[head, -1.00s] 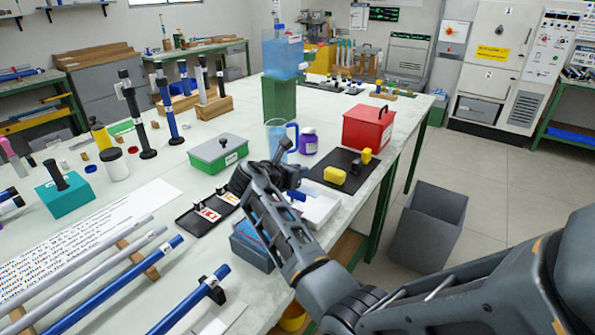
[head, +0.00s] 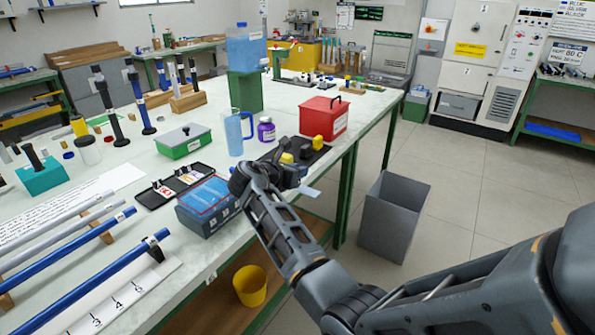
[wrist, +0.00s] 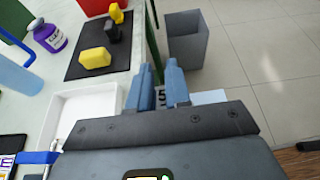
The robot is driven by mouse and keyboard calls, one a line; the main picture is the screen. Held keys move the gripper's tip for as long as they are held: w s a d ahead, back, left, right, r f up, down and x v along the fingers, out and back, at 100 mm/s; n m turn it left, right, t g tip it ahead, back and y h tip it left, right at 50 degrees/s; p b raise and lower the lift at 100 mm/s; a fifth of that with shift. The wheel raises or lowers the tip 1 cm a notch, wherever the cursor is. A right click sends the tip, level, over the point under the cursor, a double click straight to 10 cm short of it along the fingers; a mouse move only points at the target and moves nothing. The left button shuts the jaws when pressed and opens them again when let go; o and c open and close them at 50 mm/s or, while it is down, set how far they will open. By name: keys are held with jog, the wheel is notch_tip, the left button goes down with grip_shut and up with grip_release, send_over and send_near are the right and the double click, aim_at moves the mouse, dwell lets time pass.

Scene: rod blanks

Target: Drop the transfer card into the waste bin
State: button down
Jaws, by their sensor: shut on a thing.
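My gripper (head: 290,176) is at the table's right edge in the head view; its blue fingers (wrist: 160,78) show in the wrist view. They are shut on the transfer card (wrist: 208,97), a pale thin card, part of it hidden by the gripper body. The card also shows in the head view (head: 303,190), sticking out to the right of the gripper. The waste bin (head: 393,215) is a grey open-topped box on the floor, right of the table. It shows beyond the fingers in the wrist view (wrist: 188,45). The card is apart from the bin.
A black mat (wrist: 84,60) with a yellow block (wrist: 95,58) lies near the table edge. A white tray (wrist: 82,112) is beside it. A red box (head: 323,117), blue jug (head: 237,130) and blue box (head: 208,205) stand on the table. Floor around the bin is clear.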

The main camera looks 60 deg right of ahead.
jog(key=shift+s, duration=0.35)
jog(key=shift+a+f+n+t, duration=0.3)
jog(key=shift+a+f+t, duration=0.1)
jog(key=shift+a, duration=0.35)
jog(key=s+a+f+n+t+y, duration=0.1)
jog(key=a+f+n+t+y, duration=0.3)
jog(key=a, duration=0.9)
jog(key=s+a+f+n+t+y, duration=0.1)
jog(key=a+f+n+t+y, duration=0.4)
jog(key=a, duration=0.8)
jog(key=s+a+f+n+t+y, duration=0.1)
jog(key=a+f+n+t+y, duration=0.3)
jog(key=a+n, duration=0.5)
jog(key=a+f, duration=0.2)
jog(key=a, duration=0.2)
jog(key=shift+s+f+y, duration=0.2)
jog(key=shift+s+y, duration=0.1)
jog(key=shift+d, duration=0.15)
